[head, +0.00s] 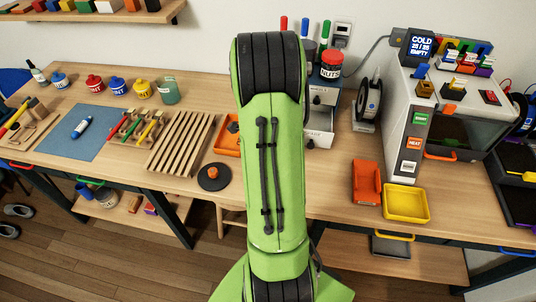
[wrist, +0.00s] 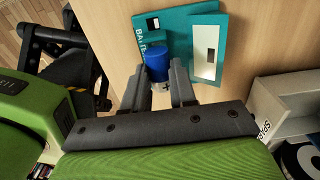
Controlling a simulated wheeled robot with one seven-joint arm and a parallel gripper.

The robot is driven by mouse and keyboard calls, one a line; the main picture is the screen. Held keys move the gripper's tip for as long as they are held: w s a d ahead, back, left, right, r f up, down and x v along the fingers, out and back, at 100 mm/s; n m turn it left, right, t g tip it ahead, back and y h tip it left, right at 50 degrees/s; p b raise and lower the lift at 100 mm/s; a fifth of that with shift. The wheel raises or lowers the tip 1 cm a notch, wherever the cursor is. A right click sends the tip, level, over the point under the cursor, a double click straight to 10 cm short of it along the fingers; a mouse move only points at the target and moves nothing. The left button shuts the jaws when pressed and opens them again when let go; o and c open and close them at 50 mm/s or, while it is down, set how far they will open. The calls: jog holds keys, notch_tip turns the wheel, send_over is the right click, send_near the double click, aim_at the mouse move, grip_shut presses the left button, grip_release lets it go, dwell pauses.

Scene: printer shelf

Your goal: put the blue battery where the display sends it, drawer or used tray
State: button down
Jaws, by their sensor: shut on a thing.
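My gripper (wrist: 160,92) is shut on the blue battery (wrist: 157,62) in the wrist view. The battery's blue end points up the picture, and a pale end with a plus mark shows between the fingers. The battery is over the lower edge of a teal device (wrist: 178,30) with partly hidden lettering that begins "BAT"; I cannot tell whether they touch. The device has a small dark window (wrist: 153,23) and a pale panel (wrist: 208,50); I can read no message on it. In the head view my green arm hides the gripper and battery.
An orange tray (head: 226,146) is partly behind my arm. A yellow tray (head: 406,204) sits before the printer, whose screen (head: 422,47) reads "COLD 25/25 EMPTY".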

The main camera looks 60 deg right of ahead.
jog(key=shift+r+p, duration=1.85)
jog(key=shift+r, duration=0.7)
